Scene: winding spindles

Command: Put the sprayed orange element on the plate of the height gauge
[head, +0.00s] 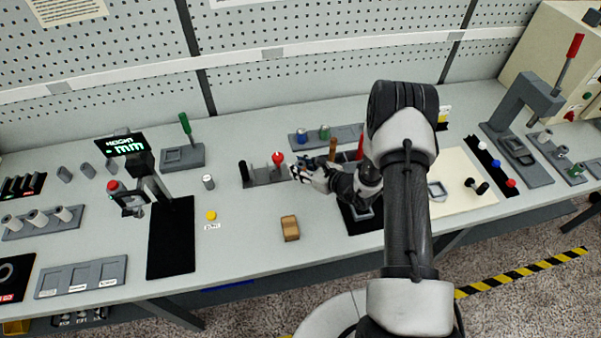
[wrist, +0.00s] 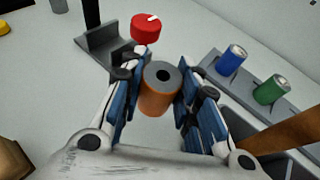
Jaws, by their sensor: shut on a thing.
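The orange element (wrist: 157,95) is a short cylinder with a grey end face and a dark centre hole. My gripper (wrist: 160,88) is shut on it, with a blue-padded finger on each side. In the head view my gripper (head: 300,173) is over the middle of the bench, and the element cannot be made out there.
A red-knobbed fixture (wrist: 146,28) stands close beyond my gripper. A grey rack (head: 345,133) holds a blue and a green cylinder. A grey cylinder (head: 208,181), a yellow button (head: 211,215) and a brown block (head: 290,228) stand between gripper and gauge, with clear bench around them.

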